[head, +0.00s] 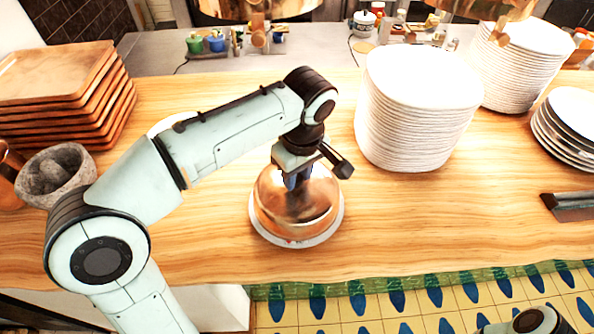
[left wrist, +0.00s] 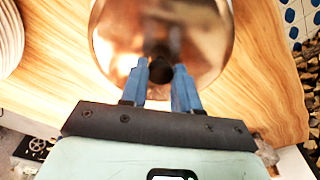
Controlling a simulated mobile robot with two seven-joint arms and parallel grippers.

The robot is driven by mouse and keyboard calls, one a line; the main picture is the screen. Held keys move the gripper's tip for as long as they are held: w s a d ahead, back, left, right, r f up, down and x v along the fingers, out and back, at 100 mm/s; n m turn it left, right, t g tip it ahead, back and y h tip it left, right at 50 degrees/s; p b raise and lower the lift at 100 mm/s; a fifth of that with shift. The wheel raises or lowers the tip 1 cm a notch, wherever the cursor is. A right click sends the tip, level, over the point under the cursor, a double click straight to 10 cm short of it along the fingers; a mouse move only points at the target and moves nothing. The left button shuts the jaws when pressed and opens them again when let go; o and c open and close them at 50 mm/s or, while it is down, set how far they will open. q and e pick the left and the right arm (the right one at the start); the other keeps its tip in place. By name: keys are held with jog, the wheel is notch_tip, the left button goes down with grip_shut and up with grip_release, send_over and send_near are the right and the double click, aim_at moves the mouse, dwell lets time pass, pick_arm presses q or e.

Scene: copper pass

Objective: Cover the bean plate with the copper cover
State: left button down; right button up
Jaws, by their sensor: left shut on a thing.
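The copper cover (head: 318,205) is a shiny dome over a white plate (head: 325,236), whose rim shows around the dome's lower edge. A small reddish bit shows at the plate's front; any other contents are hidden under the cover. I cannot tell whether the cover touches the plate all round. My left gripper (head: 297,184) points down at the dome's top. In the left wrist view, its blue fingers (left wrist: 166,84) are closed on the cover's dark knob (left wrist: 161,72), with the copper dome (left wrist: 205,40) beyond. My right gripper is not in view.
A tall stack of white plates (head: 412,115) stands right of the cover, with more stacks farther right. Wooden boards (head: 65,90) and a stone mortar (head: 55,172) stand left. The counter's front right is largely clear.

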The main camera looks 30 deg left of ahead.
pick_arm(q)
jog(key=shift+f, duration=0.1)
dwell(0.7)
jog(key=shift+c, duration=0.9)
grip_release()
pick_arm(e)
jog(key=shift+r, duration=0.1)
pick_arm(q)
jog(key=shift+r+p, duration=0.6)
jog(key=shift+r, duration=0.3)
jog(key=shift+r+p, duration=1)
jog(key=shift+r, duration=0.65)
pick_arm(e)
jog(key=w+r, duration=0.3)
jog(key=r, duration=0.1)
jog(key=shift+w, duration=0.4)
pick_arm(q)
jog(key=shift+s, duration=0.1)
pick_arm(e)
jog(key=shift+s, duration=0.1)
pick_arm(q)
jog(key=shift+f, duration=0.1)
